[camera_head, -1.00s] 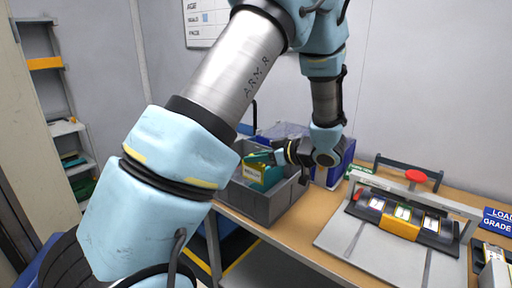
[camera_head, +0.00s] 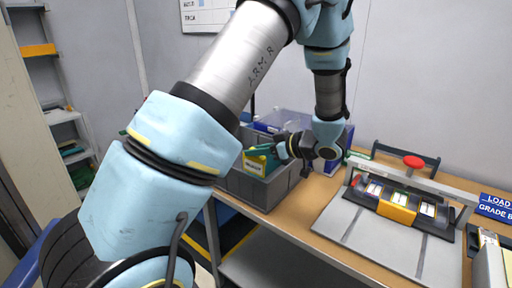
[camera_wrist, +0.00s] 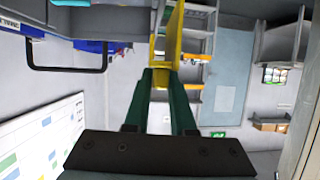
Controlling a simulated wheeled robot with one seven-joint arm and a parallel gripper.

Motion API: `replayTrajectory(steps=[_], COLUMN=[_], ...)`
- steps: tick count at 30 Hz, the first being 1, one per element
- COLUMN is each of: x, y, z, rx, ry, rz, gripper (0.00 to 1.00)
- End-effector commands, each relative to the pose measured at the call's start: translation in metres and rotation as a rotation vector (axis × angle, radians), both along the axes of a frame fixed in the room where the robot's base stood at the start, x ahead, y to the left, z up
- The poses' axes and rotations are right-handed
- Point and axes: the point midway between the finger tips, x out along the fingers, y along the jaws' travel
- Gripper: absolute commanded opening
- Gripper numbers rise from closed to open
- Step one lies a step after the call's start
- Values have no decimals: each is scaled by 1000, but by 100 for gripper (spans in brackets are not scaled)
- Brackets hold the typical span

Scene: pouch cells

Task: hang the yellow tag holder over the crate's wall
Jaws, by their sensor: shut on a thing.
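The yellow tag holder (camera_head: 255,164) has a pale label on its face and shows over the grey crate (camera_head: 266,193) in the head view. My gripper (camera_head: 264,152), with green fingers, is shut on it from the right. In the wrist view the holder (camera_wrist: 171,45) stands as a narrow yellow strip, seen edge-on, between the tips of my green fingers (camera_wrist: 160,75). My arm hides the crate's left part. I cannot tell whether the holder touches a crate wall.
A blue bin (camera_head: 338,150) stands behind my wrist. To the right on the wooden bench (camera_head: 310,200) is a grey fixture plate (camera_head: 375,235) with a red knob (camera_head: 413,162) and a yellow block (camera_head: 397,207). Shelves (camera_head: 65,130) stand at the far left.

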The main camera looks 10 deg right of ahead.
Motion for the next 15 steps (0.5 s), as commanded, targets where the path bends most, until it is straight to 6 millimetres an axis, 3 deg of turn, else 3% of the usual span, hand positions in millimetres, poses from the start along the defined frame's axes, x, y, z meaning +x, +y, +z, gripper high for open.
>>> replayTrajectory(steps=[6, 15], x=[0, 0], y=[0, 0], z=[-24, -35], rx=[1, 0], ry=[1, 0], rz=[-1, -1], gripper=[0, 0])
